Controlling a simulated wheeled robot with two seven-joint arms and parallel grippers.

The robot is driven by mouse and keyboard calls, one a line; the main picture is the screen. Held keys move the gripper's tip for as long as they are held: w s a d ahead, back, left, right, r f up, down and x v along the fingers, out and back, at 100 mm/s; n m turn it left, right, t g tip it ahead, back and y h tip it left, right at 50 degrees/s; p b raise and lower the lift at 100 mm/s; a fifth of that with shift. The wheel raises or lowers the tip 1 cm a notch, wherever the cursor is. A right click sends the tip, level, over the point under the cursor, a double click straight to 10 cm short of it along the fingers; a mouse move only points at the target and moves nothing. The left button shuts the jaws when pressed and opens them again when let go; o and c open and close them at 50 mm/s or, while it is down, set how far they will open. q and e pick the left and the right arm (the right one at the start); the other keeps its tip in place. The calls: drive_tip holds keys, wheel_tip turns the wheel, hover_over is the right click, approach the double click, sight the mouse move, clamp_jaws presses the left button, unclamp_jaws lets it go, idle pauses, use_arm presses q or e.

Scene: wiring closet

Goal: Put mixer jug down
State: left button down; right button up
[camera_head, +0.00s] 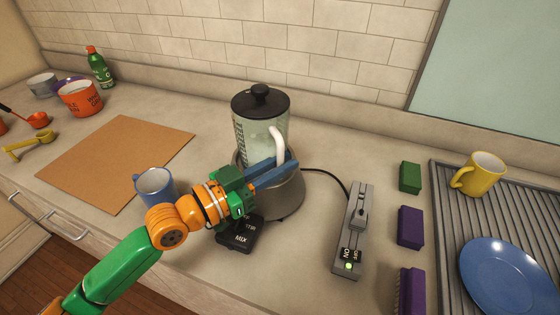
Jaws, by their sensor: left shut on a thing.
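The mixer jug (248,131) is clear with a black lid (260,102) and a white handle (279,143). It stands upright in the middle of the head view, at the round grey mixer base (287,198). My left gripper (275,170) comes in from the lower left, its blue fingers shut on the jug's handle. The fingers and arm hide the jug's lower part, so I cannot tell whether it touches the base. A black control part marked MIX (240,236) sits at the base's front. My right gripper is not in view.
A blue mug (155,186) stands close beside my left arm. A cork-coloured board (115,160) lies at left. A grey switch strip (350,235) with a green light, several sponges or brushes (410,227), and a drying rack (443,202) with yellow mug (478,174) and blue plate (507,275) are at right.

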use_arm(q)
drive_tip(key=c, duration=0.8)
unclamp_jaws()
drive_tip(key=shift+c, duration=0.2)
drive_tip(key=shift+r, duration=0.1)
drive_tip(key=p+v, duration=0.1)
drive_tip(key=v, duration=1.1)
